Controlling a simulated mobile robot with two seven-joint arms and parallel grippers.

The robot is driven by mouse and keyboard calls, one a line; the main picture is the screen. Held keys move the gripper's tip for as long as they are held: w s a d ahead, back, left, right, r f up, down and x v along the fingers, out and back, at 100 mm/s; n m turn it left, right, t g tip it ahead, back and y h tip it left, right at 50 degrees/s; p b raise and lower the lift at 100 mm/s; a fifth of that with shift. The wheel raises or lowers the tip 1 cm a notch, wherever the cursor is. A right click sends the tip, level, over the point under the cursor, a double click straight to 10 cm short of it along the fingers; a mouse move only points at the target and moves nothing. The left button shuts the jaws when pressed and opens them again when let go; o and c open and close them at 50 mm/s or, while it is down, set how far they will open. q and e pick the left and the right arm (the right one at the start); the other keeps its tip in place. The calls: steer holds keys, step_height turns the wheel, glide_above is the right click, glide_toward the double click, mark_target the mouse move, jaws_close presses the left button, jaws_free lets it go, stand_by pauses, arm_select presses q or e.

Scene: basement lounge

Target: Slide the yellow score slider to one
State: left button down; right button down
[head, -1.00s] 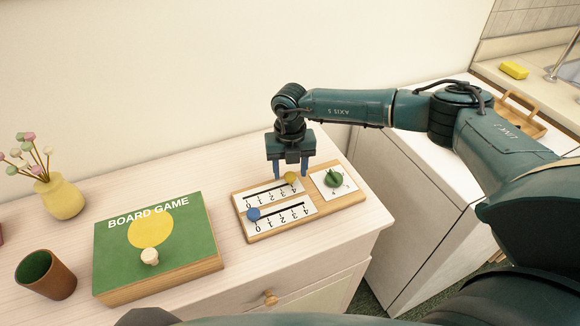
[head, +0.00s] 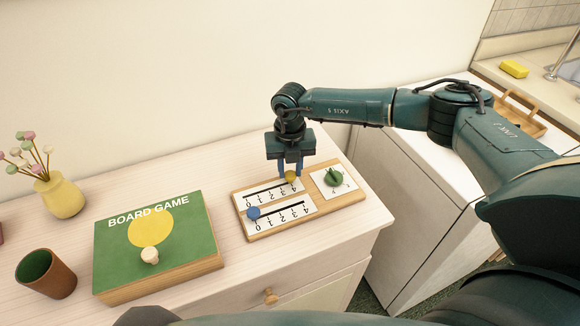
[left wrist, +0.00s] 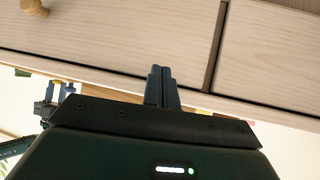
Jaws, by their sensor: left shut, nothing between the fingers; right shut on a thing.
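A wooden score board (head: 335,202) lies on the dresser top with two slotted number scales. The yellow score slider (head: 291,176) is at the 4 end of the upper scale. My right gripper (head: 290,172) comes down from above and is shut on the yellow slider. The blue slider (head: 253,213) sits at the 0 end of the lower scale. A green knob (head: 333,177) is on a white plate at the board's right. My left gripper (left wrist: 161,88) is shut and empty in the left wrist view, in front of the drawers.
A green board game box (head: 110,262) with a pale knob on top, a brown cup (head: 60,281) and a yellow vase (head: 62,200) stand left of the board. The dresser's front edge and a drawer knob (head: 270,297) are below the board.

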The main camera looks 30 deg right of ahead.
steer(key=b, duration=0.1)
glide_above(257, 192)
steer(key=shift+a, duration=0.1)
stand_by(0.3)
steer(key=c, duration=1.1)
jaws_free()
step_height(257, 192, up, 13)
steer(key=b, duration=0.2)
steer(key=shift+r, duration=0.15)
steer(key=shift+s, duration=0.1)
